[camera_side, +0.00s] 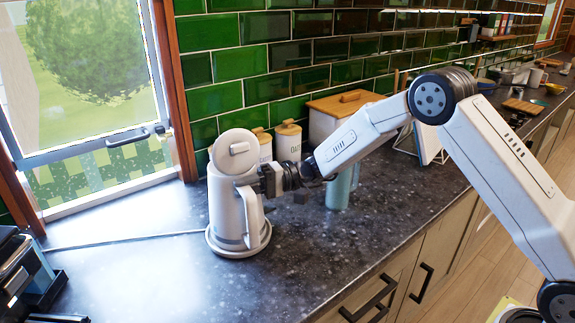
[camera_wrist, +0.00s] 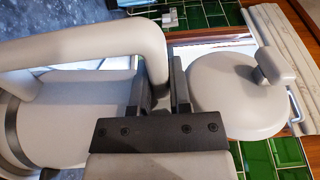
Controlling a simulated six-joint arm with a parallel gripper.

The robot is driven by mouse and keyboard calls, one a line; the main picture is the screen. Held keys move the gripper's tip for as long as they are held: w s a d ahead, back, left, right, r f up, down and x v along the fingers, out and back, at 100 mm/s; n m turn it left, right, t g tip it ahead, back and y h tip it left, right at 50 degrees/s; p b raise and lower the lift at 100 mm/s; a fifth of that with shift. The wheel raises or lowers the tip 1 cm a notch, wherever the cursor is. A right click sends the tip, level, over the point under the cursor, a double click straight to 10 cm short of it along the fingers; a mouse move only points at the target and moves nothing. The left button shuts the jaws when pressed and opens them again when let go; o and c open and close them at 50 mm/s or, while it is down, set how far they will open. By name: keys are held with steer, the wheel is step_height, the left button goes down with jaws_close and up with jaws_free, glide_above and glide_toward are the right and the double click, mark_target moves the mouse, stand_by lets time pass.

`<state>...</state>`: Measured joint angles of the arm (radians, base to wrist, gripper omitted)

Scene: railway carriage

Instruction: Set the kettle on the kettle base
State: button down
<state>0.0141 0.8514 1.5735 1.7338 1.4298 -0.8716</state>
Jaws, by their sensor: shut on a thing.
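The white kettle (camera_side: 226,208) stands upright at the left part of the counter, with its round, knobbed lid (camera_side: 229,150) on top. My gripper (camera_side: 270,181) is shut on the upper part of the kettle's handle (camera_side: 255,218), on the kettle's right side. The kettle base (camera_side: 232,252) is a round white disc directly under the kettle; its middle is hidden. I cannot tell whether the kettle touches it or is slightly above. In the wrist view, the fingers (camera_wrist: 160,88) close around the handle (camera_wrist: 85,47), between the body (camera_wrist: 80,120) and the lid (camera_wrist: 235,92).
A cord (camera_side: 130,240) runs left from the base. White canisters (camera_side: 288,140), a wooden-lidded box (camera_side: 325,118) and a teal cup (camera_side: 338,190) stand behind and right. A dark appliance (camera_side: 28,275) is at the left edge. The counter in front (camera_side: 180,285) is clear.

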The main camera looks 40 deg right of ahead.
stand_by(0.3)
steer(key=c, duration=0.8)
jaws_free()
steer(key=shift+c, duration=0.2)
steer(key=shift+f, duration=0.35)
steer(key=v, duration=1.1)
steer(key=shift+r, duration=0.15)
steer(key=shift+s, duration=0.1)
